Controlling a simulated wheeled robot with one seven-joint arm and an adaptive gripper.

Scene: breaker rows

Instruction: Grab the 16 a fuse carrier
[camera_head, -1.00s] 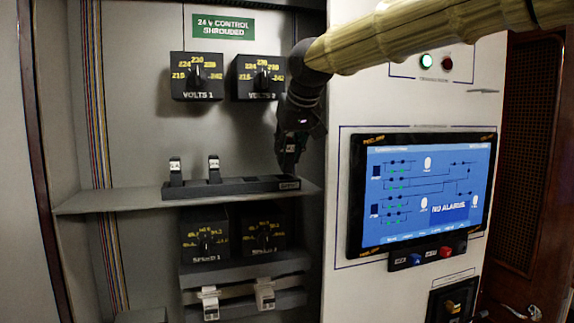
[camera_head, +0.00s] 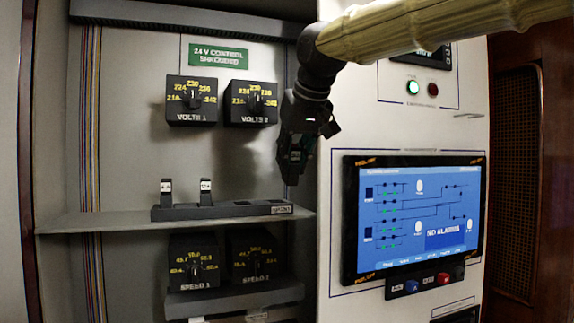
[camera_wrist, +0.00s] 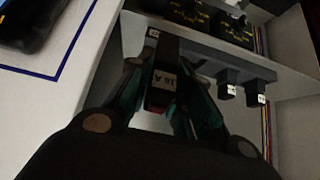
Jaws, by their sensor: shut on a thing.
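The 16 A fuse carrier (camera_wrist: 160,92), a dark block with a white label reading 16 A and a bit of red at its base, sits between the fingers of my gripper (camera_wrist: 161,84) in the wrist view. My gripper is shut on it. The carrier is not distinct there against the dark fingers. Two other carriers (camera_head: 166,190) (camera_head: 205,190) with white labels stand upright in the rack's left part.
The rack rests on a grey shelf (camera_head: 90,222) inside the cabinet. Dial boxes sit above (camera_head: 191,100) and below (camera_head: 194,265) it. A panel with a blue screen (camera_head: 415,218) stands close on the right. The space between rack and upper dials is free.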

